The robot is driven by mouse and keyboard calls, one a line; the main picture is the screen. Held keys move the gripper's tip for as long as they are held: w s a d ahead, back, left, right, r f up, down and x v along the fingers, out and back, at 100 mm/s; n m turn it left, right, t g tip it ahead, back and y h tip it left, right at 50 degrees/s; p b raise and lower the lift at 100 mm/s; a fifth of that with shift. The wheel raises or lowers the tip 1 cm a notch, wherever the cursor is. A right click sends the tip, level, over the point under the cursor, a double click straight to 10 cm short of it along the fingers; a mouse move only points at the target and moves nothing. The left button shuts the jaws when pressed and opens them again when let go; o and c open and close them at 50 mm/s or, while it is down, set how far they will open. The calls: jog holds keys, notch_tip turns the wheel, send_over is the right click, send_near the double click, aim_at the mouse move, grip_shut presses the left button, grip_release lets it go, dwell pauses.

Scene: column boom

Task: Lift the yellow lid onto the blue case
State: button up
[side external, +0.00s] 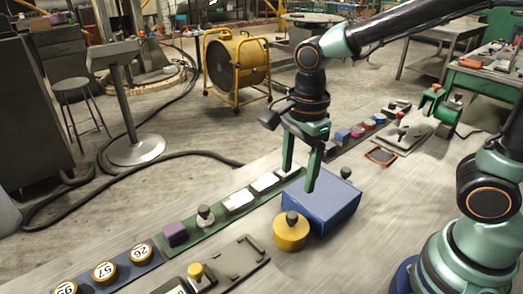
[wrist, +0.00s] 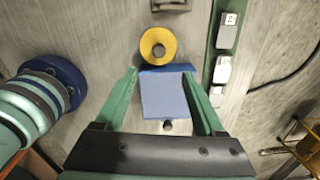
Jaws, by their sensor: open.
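The yellow lid (side external: 290,240) is round with a dark knob on top. It sits on the table close beside the near end of the blue case; I cannot tell if they touch. It also shows in the wrist view (wrist: 147,46). The blue case (side external: 337,212) is a box with a flat top, seen in the wrist view (wrist: 165,98) between my fingers. My gripper (side external: 298,181) is open and empty, pointing down above the blue case. In the wrist view its fingertips (wrist: 160,73) are spread to either side of the case's lid-side end.
A green strip (side external: 222,220) with a purple block (side external: 175,234) and white pieces runs behind the case. Numbered discs (side external: 105,271) lie at front left. A dark tray (side external: 235,262) lies left of the lid. A dark knob (side external: 346,173) shows at the case's far end.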

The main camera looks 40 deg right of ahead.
jog(key=m, duration=0.1)
send_over(292, 215)
jog(key=shift+m, duration=0.3)
jog(key=f, duration=0.7)
jog(key=shift+s+a+f, duration=0.15)
jog(key=shift+a, duration=0.05)
jog(key=shift+d+f, duration=0.2)
jog(key=shift+f, duration=2.6)
grip_shut()
